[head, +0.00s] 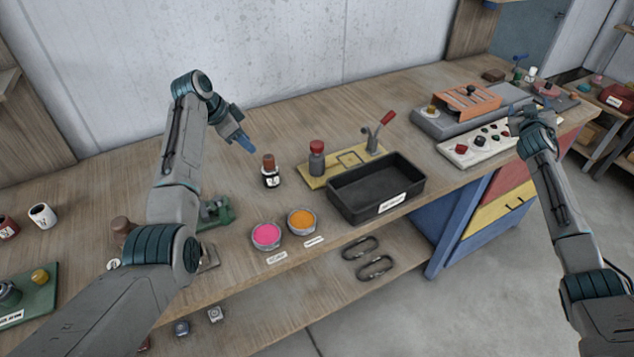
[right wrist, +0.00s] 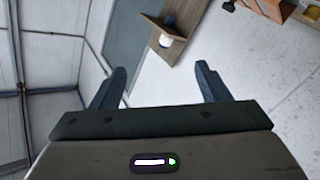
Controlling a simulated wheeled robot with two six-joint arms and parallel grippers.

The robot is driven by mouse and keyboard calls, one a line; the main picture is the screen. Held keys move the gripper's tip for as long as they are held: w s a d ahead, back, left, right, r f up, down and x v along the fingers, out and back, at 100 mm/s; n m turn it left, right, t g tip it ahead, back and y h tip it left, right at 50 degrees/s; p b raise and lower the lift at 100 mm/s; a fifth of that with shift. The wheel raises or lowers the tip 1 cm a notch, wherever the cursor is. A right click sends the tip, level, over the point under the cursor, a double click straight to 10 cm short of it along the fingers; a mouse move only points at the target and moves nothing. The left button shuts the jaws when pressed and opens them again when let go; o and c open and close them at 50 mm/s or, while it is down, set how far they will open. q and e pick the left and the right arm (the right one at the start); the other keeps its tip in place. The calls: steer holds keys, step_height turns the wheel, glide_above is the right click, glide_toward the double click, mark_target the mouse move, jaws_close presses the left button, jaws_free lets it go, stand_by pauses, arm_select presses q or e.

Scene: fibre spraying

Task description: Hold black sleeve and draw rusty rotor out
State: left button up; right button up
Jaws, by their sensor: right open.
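The black sleeve (head: 271,180), with a white label, stands upright on the wooden bench near the middle of the head view. The rusty rotor (head: 268,161) sticks out of its top; its lower part is hidden inside. My left gripper (head: 246,144) hangs above and to the left of the sleeve, apart from it; its finger gap is not clear. My right gripper (head: 522,110) is far to the right, by the bench's right end. In the right wrist view (right wrist: 160,70) its two fingers are apart with nothing between them.
A yellow plate (head: 318,179) with a red-capped grey cylinder (head: 316,158) and a red-handled lever stands right of the sleeve. A black tray (head: 350,208) is in front of it. Pink (head: 266,235) and orange (head: 301,220) pots sit near the front edge. Bench behind the sleeve is clear.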

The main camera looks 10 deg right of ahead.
steer(key=s+d+r+m+t+h, duration=0.1)
steer(key=d+r+m+h, duration=0.15)
steer(key=r, duration=1.15)
steer(key=s+d+r+m+h, duration=0.1)
steer(key=s+r+m+h, duration=0.15)
steer(key=r, duration=1.15)
steer(key=w+a+f+m+t+y, duration=0.1)
steer(key=w+a+f+m+y, duration=0.4)
steer(key=a+f, duration=0.5)
steer(key=w+a+f+m+y, duration=0.4)
steer(key=w+a+f, duration=0.25)
steer(key=a, duration=0.75)
steer(key=a+f+m+y, duration=0.3)
steer(key=a, duration=0.8)
steer(key=a+f+m+g+y, duration=0.1)
steer(key=a+f+m+y, duration=0.3)
steer(key=a, duration=0.7)
steer(key=a+f+m+y, duration=0.3)
steer(key=a, duration=0.8)
steer(key=m+g+y, duration=0.4)
steer(key=g, duration=0.1)
glide_toward(276, 177)
steer(key=shift+w+r, duration=0.15)
steer(key=shift+r, duration=0.15)
steer(key=shift+a+f, duration=0.1)
steer(key=shift+f, duration=0.15)
steer(key=x, duration=1)
steer(key=shift+w+f, duration=0.15)
steer(key=shift+f, duration=0.05)
